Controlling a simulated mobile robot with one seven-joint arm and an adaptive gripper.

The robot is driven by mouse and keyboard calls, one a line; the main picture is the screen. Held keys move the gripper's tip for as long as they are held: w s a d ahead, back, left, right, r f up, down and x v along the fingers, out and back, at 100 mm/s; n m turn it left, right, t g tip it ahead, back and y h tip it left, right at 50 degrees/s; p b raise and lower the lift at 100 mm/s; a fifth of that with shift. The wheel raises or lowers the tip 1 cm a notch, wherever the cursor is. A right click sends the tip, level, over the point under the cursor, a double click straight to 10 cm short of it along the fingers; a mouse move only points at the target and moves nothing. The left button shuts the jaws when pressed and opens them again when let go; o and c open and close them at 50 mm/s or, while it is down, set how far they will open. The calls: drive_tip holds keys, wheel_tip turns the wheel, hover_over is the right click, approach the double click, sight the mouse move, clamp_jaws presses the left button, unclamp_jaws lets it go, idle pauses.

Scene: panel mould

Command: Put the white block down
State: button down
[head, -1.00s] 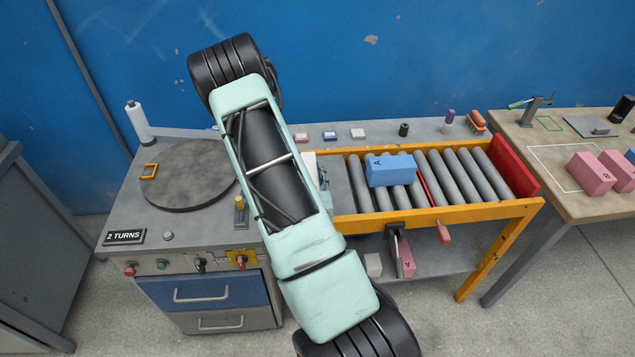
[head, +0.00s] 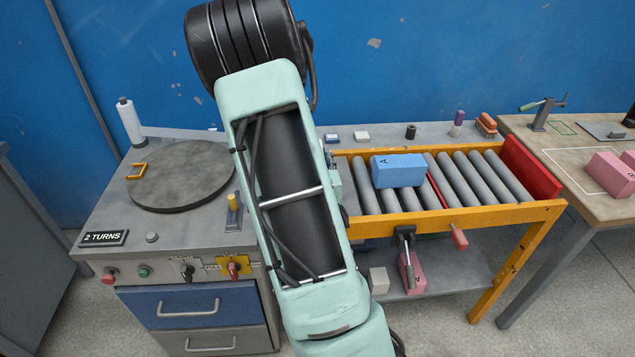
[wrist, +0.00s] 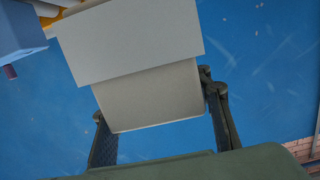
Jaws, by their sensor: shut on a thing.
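In the wrist view the white block (wrist: 130,42) sits between the two fingers of my gripper (wrist: 156,102), which is shut on it. Two pale faces of the block show, the lower one more shaded. In the head view my own arm hides the gripper and the held block. What lies directly under the block cannot be seen.
A blue block marked A (head: 398,171) lies on the roller conveyor (head: 480,180), whose right end has a red plate (head: 530,167). A round turntable (head: 182,174) stands left of my arm. A pale block (head: 379,281) and a pink block (head: 412,275) are on the lower shelf.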

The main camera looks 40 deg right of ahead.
drive_tip(key=shift+w+d+f+b, duration=0.25)
drive_tip(key=shift+d+b, duration=0.1)
drive_tip(key=shift+b, duration=0.25)
drive_tip(key=w+d+f, duration=0.2)
drive_tip(key=f, duration=0.1)
drive_tip(key=d+f, duration=0.1)
drive_tip(key=f, duration=0.1)
drive_tip(key=shift+w+d+f, duration=0.15)
drive_tip(key=shift+w+d, duration=0.1)
drive_tip(key=shift+w, duration=0.15)
drive_tip(key=shift+f, duration=1.6)
drive_tip(key=shift+f, duration=0.15)
drive_tip(key=c, duration=1)
unclamp_jaws()
